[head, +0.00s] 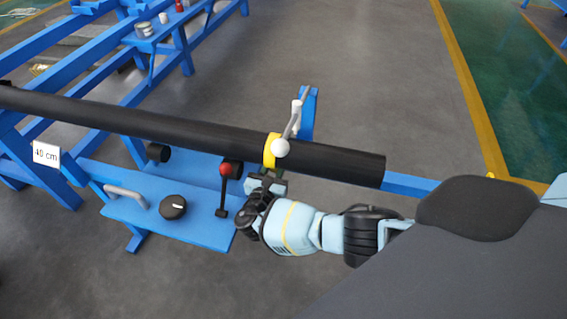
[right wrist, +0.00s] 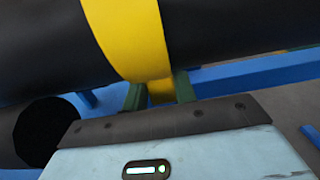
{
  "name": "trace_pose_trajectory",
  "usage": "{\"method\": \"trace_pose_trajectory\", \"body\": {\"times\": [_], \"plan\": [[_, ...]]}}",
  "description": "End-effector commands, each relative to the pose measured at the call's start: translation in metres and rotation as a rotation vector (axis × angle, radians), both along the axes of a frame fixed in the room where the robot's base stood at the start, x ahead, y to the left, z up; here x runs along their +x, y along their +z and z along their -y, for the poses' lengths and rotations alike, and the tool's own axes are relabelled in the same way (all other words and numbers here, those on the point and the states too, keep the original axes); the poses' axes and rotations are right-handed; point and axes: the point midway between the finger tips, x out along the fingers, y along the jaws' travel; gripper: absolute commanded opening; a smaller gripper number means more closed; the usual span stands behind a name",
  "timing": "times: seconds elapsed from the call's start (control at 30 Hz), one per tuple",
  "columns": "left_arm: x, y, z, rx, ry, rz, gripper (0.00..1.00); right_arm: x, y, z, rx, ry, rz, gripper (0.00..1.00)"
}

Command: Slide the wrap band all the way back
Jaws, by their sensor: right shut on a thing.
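The yellow wrap band (head: 270,152) goes around a long black pipe (head: 330,163), a little way in from the pipe's right end. In the right wrist view the band (right wrist: 132,35) passes over the pipe and its lower part runs down between two dark green fingers. My right gripper (head: 266,184) is below the pipe at the band's lower edge. It also shows in the right wrist view (right wrist: 160,92), shut on the band's lower part. My left gripper is not in view.
A blue panel below the pipe holds a red-knobbed lever (head: 225,170), a black dial (head: 173,207) and a grey handle (head: 124,195), close left of my right gripper. A cm sign (head: 46,154) hangs at far left.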

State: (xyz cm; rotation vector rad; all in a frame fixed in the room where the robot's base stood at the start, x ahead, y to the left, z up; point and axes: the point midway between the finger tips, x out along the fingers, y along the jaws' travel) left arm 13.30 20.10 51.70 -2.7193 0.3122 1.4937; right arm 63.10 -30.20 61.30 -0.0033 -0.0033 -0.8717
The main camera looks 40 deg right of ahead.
Motion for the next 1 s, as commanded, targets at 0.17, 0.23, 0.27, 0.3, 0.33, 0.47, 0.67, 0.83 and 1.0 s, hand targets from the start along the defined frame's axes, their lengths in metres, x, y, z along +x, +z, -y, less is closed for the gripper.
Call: {"method": "trace_pose_trajectory", "body": {"times": [0.17,0.23,0.27,0.3,0.33,0.47,0.67,0.83,1.0], "plan": [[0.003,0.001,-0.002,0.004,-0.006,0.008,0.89,0.003,-0.001,-0.004,0.003,0.011,-0.005,0.00],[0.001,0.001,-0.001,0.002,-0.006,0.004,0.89,0.003,0.000,-0.004,0.003,0.011,-0.004,0.00],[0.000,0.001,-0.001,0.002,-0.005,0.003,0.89,0.003,0.000,-0.004,0.003,0.011,-0.004,0.00],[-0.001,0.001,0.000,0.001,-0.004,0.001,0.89,0.003,0.000,-0.004,0.003,0.011,-0.004,0.00],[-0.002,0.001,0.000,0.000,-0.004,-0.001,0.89,0.003,0.000,-0.004,0.003,0.011,-0.004,0.00],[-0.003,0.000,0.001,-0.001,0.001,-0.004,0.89,0.003,0.000,-0.003,0.003,0.010,-0.004,0.41],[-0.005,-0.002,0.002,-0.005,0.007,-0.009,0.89,0.002,-0.001,-0.003,0.002,0.009,-0.004,0.49],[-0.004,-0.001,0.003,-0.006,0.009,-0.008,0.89,0.001,-0.001,-0.004,0.002,0.008,-0.004,0.49],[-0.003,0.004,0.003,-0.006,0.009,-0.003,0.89,-0.010,0.000,-0.018,0.005,0.010,-0.005,0.49]]}}
